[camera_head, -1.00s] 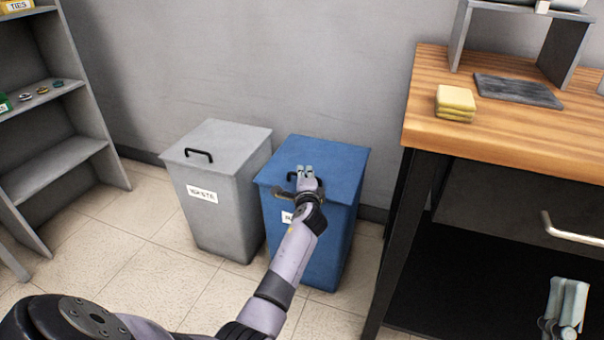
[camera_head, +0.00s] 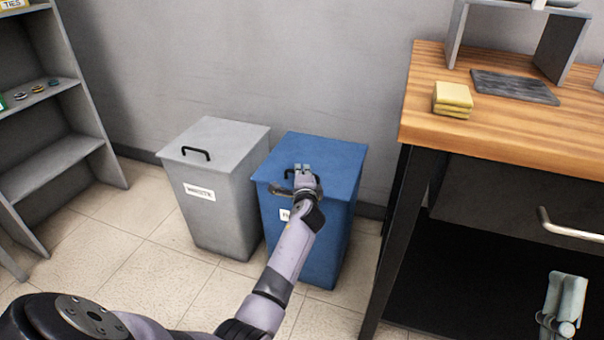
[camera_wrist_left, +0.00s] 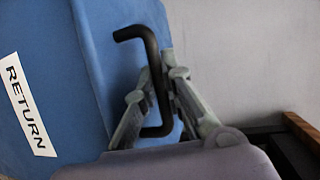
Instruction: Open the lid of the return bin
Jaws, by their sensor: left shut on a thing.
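The return bin (camera_head: 333,230) is blue and stands on the floor beside a grey bin. Its blue lid (camera_head: 335,152) lies flat and closed in the head view. A black bar handle sits on the lid, mostly behind my left gripper (camera_head: 302,170). The left wrist view shows the handle (camera_wrist_left: 150,62) between the fingers of my left gripper (camera_wrist_left: 165,75), which are shut on it. The RETURN label (camera_wrist_left: 27,105) shows at left there. My right gripper (camera_head: 568,292) is at the lower right, in front of the workbench, away from the bin; its jaw opening is unclear.
A grey waste bin (camera_head: 222,210) with a closed lid stands close at the left of the return bin. A wooden-topped workbench (camera_head: 440,125) is at the right, bearing yellow sponges (camera_head: 453,95). Grey shelves (camera_head: 55,160) stand at the left. The wall is behind the bins.

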